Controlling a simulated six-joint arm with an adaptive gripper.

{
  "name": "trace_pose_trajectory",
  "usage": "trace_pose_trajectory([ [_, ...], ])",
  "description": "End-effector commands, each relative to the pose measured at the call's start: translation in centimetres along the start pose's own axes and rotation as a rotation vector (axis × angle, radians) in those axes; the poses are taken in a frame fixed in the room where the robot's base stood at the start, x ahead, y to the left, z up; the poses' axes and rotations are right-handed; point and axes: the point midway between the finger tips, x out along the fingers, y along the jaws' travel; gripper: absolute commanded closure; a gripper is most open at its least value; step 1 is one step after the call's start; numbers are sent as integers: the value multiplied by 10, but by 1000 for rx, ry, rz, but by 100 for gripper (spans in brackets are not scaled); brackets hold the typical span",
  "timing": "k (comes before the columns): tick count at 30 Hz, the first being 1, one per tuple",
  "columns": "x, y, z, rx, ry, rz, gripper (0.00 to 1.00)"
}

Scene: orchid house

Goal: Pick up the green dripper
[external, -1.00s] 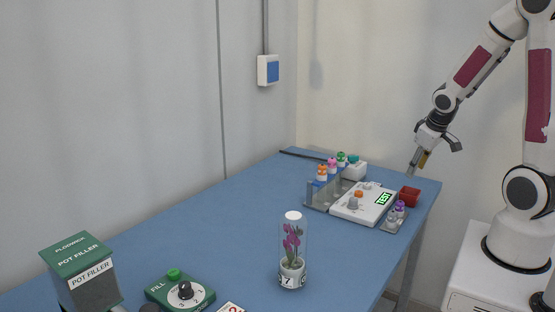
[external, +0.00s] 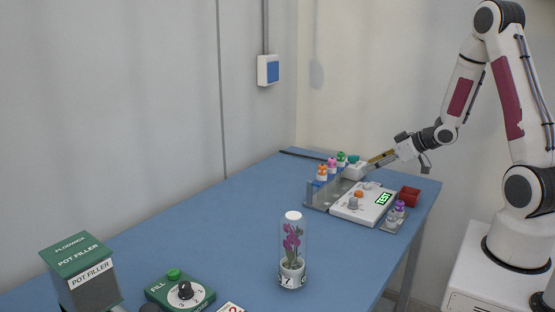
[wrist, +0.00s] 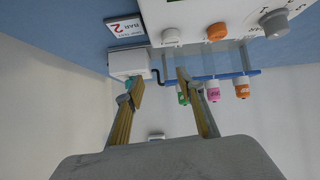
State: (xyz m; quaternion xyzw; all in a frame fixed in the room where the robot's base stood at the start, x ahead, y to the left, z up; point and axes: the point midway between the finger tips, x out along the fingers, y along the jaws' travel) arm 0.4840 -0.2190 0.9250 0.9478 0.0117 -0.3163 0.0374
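The green dripper (external: 341,158) stands upright in the rack at the far end of the blue table, beside the pink dripper (external: 332,162). In the wrist view the green dripper (wrist: 183,97) shows its cap just by the right finger, which partly hides it. My gripper (external: 369,165) reaches from the right, tilted, near the white box behind the rack.
An orange dripper (external: 321,172) stands at the near end of the row. A white box (external: 354,171) with a teal top stands next to the green dripper. The table's middle is mostly clear.

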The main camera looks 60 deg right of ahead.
Motion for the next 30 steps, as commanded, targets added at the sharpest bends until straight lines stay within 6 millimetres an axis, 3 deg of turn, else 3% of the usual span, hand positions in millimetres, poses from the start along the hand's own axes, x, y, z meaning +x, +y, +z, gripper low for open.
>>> trace_pose_trajectory([
  [6, -5, -23, -46, -22, 170, -88, 62],
  [11, -9, -31, -64, -16, 240, -120, 62],
  [23, -11, -32, -69, -5, 258, -125, 62],
  [30, 0, -34, -71, -6, 257, -126, 62],
])
